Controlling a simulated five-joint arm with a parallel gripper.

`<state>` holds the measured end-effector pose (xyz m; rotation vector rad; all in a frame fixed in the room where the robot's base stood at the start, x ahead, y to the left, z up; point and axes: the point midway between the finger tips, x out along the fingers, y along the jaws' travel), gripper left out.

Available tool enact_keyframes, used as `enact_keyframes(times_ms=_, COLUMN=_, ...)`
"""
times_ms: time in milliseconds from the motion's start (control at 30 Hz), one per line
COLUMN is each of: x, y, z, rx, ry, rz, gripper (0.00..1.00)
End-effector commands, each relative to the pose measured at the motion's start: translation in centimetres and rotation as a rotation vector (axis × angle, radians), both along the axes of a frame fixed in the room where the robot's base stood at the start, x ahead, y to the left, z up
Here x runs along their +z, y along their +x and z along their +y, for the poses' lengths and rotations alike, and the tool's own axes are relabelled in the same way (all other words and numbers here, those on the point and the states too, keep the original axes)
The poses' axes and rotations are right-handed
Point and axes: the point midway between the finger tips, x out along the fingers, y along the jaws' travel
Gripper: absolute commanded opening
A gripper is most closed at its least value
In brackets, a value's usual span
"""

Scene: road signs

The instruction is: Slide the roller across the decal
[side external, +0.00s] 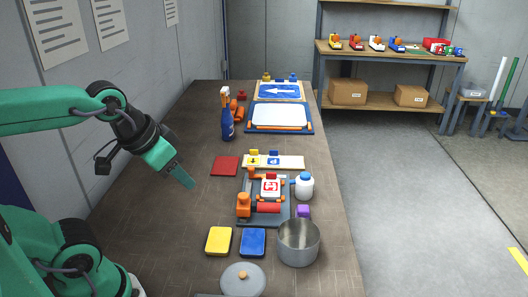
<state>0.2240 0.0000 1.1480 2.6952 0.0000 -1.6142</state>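A red cylinder that looks like the roller (268,208) lies at the front edge of a small sign stand, beside an orange block (243,204). Just behind it is a white and red panel with a white figure, possibly the decal (270,187); I cannot tell for certain. The stand rests on a dark grey base plate (282,224). My gripper (188,181) hangs above the left part of the table, to the left of the stand and apart from it. Its fingers show as one narrow shape, so their opening cannot be told.
Yellow (219,240) and blue (252,242) pads lie in front. A blue spray bottle (227,120) and blue arrow sign (280,91) are farther back. The table's left is clear.

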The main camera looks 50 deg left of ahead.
Motion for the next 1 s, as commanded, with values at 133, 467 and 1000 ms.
enact_keyframes(times_ms=133, x=0.0, y=0.0, z=0.0, rx=0.000, ry=0.000, rz=0.001, gripper=0.50)
enact_keyframes(times_ms=467, x=0.2, y=1.7, z=0.2, rx=0.002, ry=0.004, rz=0.050, gripper=0.50)
enact_keyframes(times_ms=1000, x=-1.3, y=9.3, z=1.5, rx=0.005, ry=0.011, rz=0.243, gripper=0.50)
